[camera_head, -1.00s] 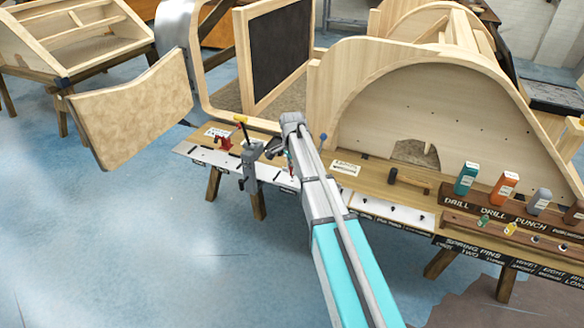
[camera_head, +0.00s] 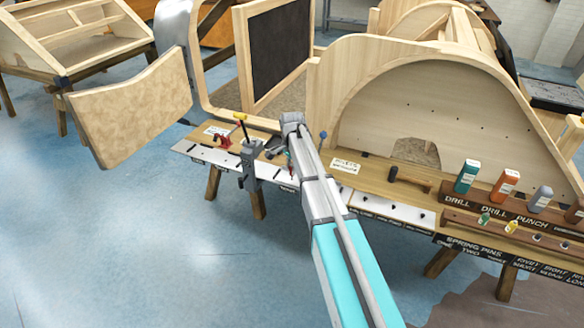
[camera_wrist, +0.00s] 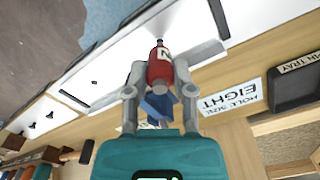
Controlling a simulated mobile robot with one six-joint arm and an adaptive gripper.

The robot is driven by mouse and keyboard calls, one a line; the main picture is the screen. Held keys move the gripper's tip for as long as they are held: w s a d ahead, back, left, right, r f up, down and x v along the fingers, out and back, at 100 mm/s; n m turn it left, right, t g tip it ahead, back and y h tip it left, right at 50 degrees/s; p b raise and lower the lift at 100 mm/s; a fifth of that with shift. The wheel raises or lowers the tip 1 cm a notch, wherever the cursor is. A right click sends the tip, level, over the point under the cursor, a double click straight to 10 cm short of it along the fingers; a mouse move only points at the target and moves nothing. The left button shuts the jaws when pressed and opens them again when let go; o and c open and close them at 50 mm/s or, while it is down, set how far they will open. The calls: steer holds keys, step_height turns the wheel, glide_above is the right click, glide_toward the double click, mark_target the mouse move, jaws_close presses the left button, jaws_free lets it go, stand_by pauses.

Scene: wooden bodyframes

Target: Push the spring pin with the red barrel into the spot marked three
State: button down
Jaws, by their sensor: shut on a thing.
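My gripper (camera_wrist: 161,84) is shut on the spring pin with the red barrel (camera_wrist: 158,66). In the wrist view its narrow tip points up the picture, over the white strip, and a blue part shows below the barrel between the fingers. I cannot tell whether the tip touches anything. In the head view a small bit of red (camera_head: 291,168) shows beside my arm's end, over the bench's front. The spring pin rack (camera_head: 480,218) is at the lower right; its front reads "SPRING PINS" and "TWO". I cannot make out a spot marked three.
A grey vise (camera_head: 249,165) and a red clamp (camera_head: 224,141) stand left of my arm on the bench. A card reading "HOLE SIZE EIGHT" (camera_wrist: 232,100) lies near a dark pin tray (camera_wrist: 295,82). Drill and punch bottles (camera_head: 505,186) stand at right. A curved wooden frame (camera_head: 425,110) rises behind.

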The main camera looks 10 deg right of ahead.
mark_target(292, 166)
steer(key=shift+f+b, duration=1.25)
steer(key=shift+f, duration=0.05)
steer(key=shift+c, duration=2)
jaws_free()
steer(key=shift+r, duration=0.25)
step_height(292, 166, up, 9)
steer(key=p, duration=0.9)
steer(key=s+r+n+p, duration=0.1)
steer(key=s+n, duration=0.5)
steer(key=s, duration=0.8)
steer(key=s+a+r+n+p, duration=0.1)
steer(key=s+n, duration=0.6)
steer(key=s, duration=0.8)
steer(key=shift+r+p, duration=0.8)
steer(key=shift+p, duration=0.2)
steer(key=shift+a, duration=0.1)
